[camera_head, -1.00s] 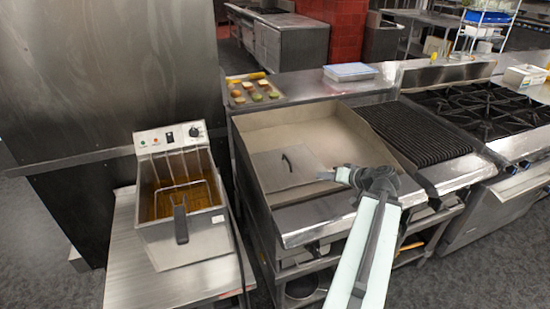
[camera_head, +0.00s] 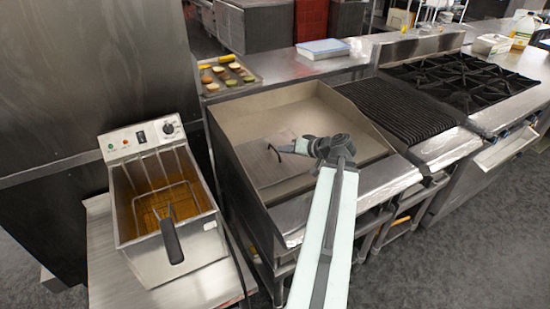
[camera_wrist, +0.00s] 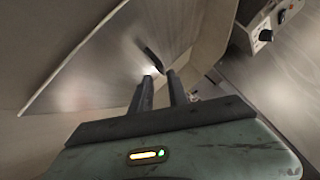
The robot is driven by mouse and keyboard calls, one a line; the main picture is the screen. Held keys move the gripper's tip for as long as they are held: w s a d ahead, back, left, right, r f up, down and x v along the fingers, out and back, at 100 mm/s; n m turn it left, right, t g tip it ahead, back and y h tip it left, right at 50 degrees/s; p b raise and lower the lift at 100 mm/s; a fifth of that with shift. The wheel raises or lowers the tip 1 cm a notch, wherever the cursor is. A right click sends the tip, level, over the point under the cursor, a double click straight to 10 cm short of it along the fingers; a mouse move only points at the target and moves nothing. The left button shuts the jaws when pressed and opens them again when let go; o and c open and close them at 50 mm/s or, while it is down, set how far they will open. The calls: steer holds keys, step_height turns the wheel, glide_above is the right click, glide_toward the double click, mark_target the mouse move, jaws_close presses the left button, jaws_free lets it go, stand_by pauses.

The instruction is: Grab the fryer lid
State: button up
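The fryer lid (camera_head: 262,171) is a flat square metal plate lying on the left part of the griddle. In the wrist view, the lid (camera_wrist: 105,68) fills the upper left, and its dark handle (camera_wrist: 153,58) stands just beyond my fingertips. My gripper (camera_head: 283,149) is over the lid, close to the handle, in the head view. In the wrist view, my gripper (camera_wrist: 160,75) has two dark fingers with a narrow gap between them and nothing held. The handle lines up nearer the left finger. In the head view the gripper partly overlaps the handle, so contact is unclear.
The fryer (camera_head: 168,210) with its wire basket and dark handle stands left of the griddle (camera_head: 285,118). The griddle's raised walls surround the lid. A tray of food pieces (camera_head: 228,75) and a blue-lidded container (camera_head: 323,48) sit behind. A ribbed grill (camera_head: 398,108) is at right.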

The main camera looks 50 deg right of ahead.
mark_target(277, 157)
steer(key=b+x, duration=0.2)
steer(key=x, duration=0.3)
steer(key=shift+w+a, duration=0.1)
steer(key=shift+r, duration=0.15)
steer(key=shift+c, duration=0.2)
jaws_close()
stand_by(0.8)
